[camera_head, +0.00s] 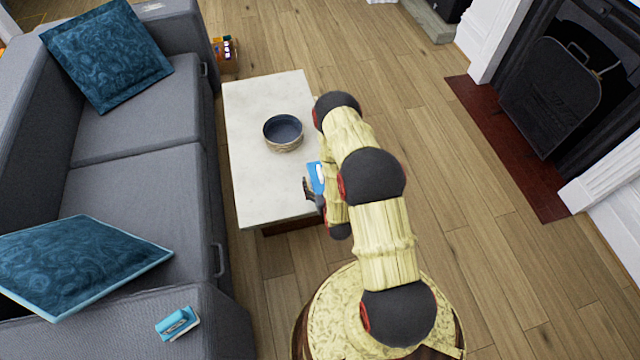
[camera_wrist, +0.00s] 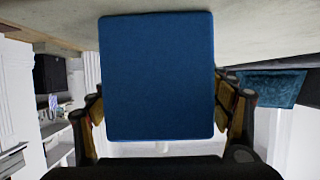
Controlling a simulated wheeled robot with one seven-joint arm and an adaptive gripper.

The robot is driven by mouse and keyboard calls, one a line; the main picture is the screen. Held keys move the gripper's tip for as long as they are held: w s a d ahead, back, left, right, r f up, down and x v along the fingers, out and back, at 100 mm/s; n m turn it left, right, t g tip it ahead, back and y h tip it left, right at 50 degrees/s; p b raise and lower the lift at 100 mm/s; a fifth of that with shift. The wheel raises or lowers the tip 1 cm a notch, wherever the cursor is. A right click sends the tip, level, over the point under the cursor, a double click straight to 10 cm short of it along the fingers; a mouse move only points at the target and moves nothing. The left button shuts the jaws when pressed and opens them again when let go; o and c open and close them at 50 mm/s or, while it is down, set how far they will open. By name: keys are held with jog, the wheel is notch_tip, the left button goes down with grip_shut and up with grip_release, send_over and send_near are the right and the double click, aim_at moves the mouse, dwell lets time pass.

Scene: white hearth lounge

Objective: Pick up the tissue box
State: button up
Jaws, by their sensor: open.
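The tissue box (camera_head: 314,171) is blue with a white patch on top. In the head view it sits at the right edge of the white coffee table (camera_head: 255,185), partly hidden by my arm. In the wrist view the box's plain blue face (camera_wrist: 158,75) fills the middle. My gripper (camera_head: 309,190) is open right at the box. In the wrist view one finger shows on each side of the blue face, apparently around it. I cannot tell whether either finger touches it.
A dark round bowl (camera_head: 283,132) stands on the table behind the box. A grey sofa (camera_head: 140,185) with teal cushions lines the left. A small teal item (camera_head: 177,322) lies on its near arm. A fireplace (camera_head: 560,90) stands at right. The wooden floor between is clear.

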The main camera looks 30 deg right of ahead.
aim_at(320, 175)
jog(key=c, duration=0.3)
jog(key=c, duration=1)
jog(key=shift+r, duration=0.1)
jog(key=shift+r+p, duration=0.3)
jog(key=shift+r, duration=0.25)
notch_tip(320, 175, up, 3)
jog(key=shift+f+p, duration=0.2)
jog(key=shift+p, duration=0.45)
jog(key=s+a+r+p, duration=0.1)
jog(key=r, duration=0.1)
jog(key=s+a+r+p, duration=0.2)
jog(key=r, duration=0.1)
jog(key=shift+s+a+r, duration=0.15)
jog(key=shift+a+r, duration=0.2)
jog(key=shift+s+a+r+p, duration=0.5)
jog(key=shift+s+a+r, duration=0.1)
jog(key=shift+s+a, duration=0.5)
jog(key=shift+s+a+r+p, duration=0.45)
jog(key=shift+s+a+r, duration=0.1)
jog(key=shift+s+a, duration=0.5)
jog(key=shift+s+a+r+p, duration=0.5)
jog(key=shift+s+a+r, duration=0.1)
jog(key=shift+s+a, duration=0.45)
